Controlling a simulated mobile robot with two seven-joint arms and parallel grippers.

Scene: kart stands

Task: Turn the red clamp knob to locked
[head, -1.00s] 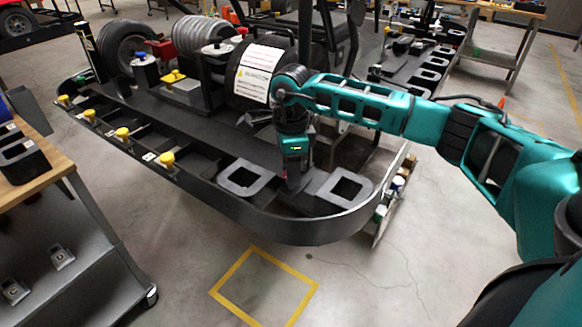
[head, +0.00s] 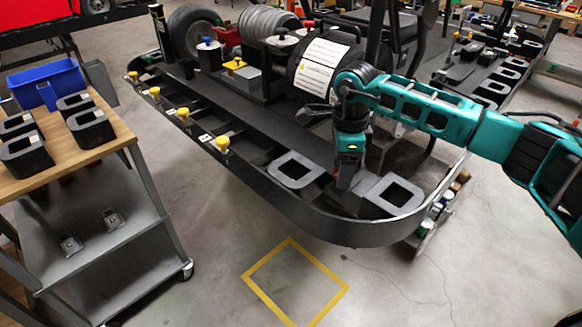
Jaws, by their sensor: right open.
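A small red-topped part (head: 309,25) stands on the black kart at the back, just above the drum with the white label. It is small, and I cannot tell whether it is the clamp knob or which way it is turned. My right gripper (head: 345,182) hangs down at the front of the kart, between two grey square frames, well nearer than the red part. It is open; its fingertips are small and dark, and I see nothing held. My left gripper is not in view.
The kart's black rim (head: 345,232) curves around the front, with several yellow knobs (head: 222,142) along its left side. A wooden-topped cart (head: 75,147) with black blocks and a blue bin (head: 45,82) stands at left. The floor by the yellow square (head: 293,283) is clear.

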